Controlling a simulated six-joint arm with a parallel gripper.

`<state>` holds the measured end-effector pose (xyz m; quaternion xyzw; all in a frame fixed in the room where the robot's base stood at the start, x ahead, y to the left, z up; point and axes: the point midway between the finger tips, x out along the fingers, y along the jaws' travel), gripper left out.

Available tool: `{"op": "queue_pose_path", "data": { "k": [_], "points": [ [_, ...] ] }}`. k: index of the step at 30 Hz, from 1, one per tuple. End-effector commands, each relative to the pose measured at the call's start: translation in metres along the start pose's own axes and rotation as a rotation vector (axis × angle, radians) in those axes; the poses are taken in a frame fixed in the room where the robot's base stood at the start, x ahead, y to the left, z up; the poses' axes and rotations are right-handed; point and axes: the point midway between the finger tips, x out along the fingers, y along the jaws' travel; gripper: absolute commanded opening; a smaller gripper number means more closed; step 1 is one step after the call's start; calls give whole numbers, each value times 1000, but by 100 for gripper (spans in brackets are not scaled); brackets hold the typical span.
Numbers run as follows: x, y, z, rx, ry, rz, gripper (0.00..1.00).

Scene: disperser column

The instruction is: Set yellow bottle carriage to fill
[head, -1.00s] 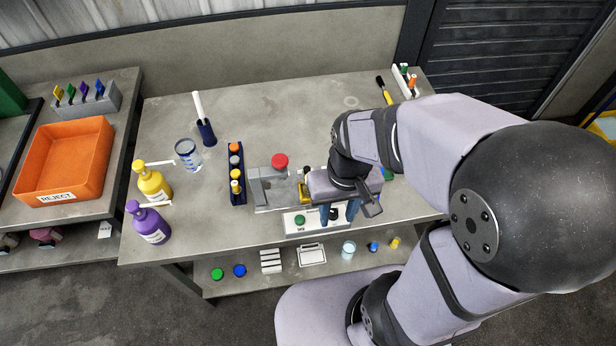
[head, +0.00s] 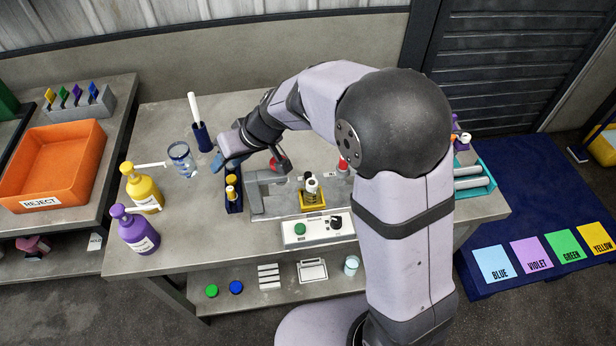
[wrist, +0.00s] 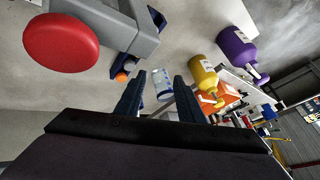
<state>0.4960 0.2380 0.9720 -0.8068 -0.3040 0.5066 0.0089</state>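A yellow carriage (head: 313,201) holds a small bottle (head: 312,187) with a pale top, at the grey column fixture (head: 262,202) on the bench. A white control box (head: 312,231) with a green button and a black knob stands in front of it. My gripper (head: 222,162) is left of the fixture, above the bench near the dark rack. In the wrist view its two dark blue fingers (wrist: 158,98) are apart, with nothing held between them. A red round knob (wrist: 60,42) on a grey fixture is close by in that view. My arm hides part of the fixture.
A yellow pump bottle (head: 143,190) and a purple pump bottle (head: 135,230) stand at the bench's left edge. A glass beaker (head: 181,158) and a blue holder (head: 201,137) are near my gripper. A dark rack (head: 234,194) lies left of the fixture.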

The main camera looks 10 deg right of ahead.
Motion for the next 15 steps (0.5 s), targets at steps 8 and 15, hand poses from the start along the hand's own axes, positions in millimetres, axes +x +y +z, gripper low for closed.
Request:
{"op": "queue_pose_path", "data": {
  "k": [8,15],
  "points": [
    [-1,47,-1,95,-75,57,35],
    [-10,84,20,198,-216,140,35]
  ]
}}
